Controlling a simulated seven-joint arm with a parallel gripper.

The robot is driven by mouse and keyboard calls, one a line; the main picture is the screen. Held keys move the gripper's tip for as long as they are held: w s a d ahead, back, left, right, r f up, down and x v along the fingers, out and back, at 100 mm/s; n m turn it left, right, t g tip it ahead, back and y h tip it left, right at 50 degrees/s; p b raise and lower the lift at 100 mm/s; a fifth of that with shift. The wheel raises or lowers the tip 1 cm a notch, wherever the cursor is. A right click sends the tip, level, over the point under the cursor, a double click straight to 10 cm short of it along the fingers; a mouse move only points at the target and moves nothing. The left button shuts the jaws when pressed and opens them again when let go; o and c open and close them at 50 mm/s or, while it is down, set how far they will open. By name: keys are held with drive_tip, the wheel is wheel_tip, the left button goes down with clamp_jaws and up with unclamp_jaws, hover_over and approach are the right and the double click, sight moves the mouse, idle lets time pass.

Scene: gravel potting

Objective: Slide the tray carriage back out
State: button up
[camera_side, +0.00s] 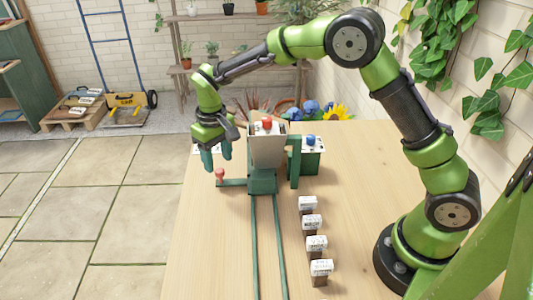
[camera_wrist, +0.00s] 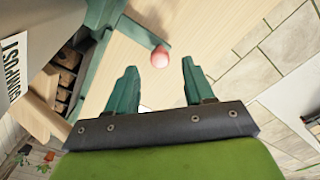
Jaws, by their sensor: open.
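A green carriage part (camera_side: 262,182) sits under the pale hopper (camera_side: 268,148) at the far end of two green rails (camera_side: 255,250). Whether a tray or pot is inside is hidden. A green bar (camera_side: 233,183) sticks out left from it and carries a pink-red ball knob (camera_side: 220,173). My gripper (camera_side: 217,158) is open and points down, just above and beside the knob. In the wrist view the knob (camera_wrist: 160,57) shows beyond the gap between the two green fingers (camera_wrist: 160,72), roughly centred. The fingers do not appear to touch it.
A red button (camera_side: 267,123) tops the hopper. A green box with a blue button (camera_side: 311,140) stands to its right. Several white-topped blocks (camera_side: 312,222) line up right of the rails. The rails are clear towards the near side. The table's left edge (camera_side: 178,225) is close by.

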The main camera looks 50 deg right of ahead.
sight(219, 170)
drive_tip(key=shift+f, duration=1.7)
clamp_jaws()
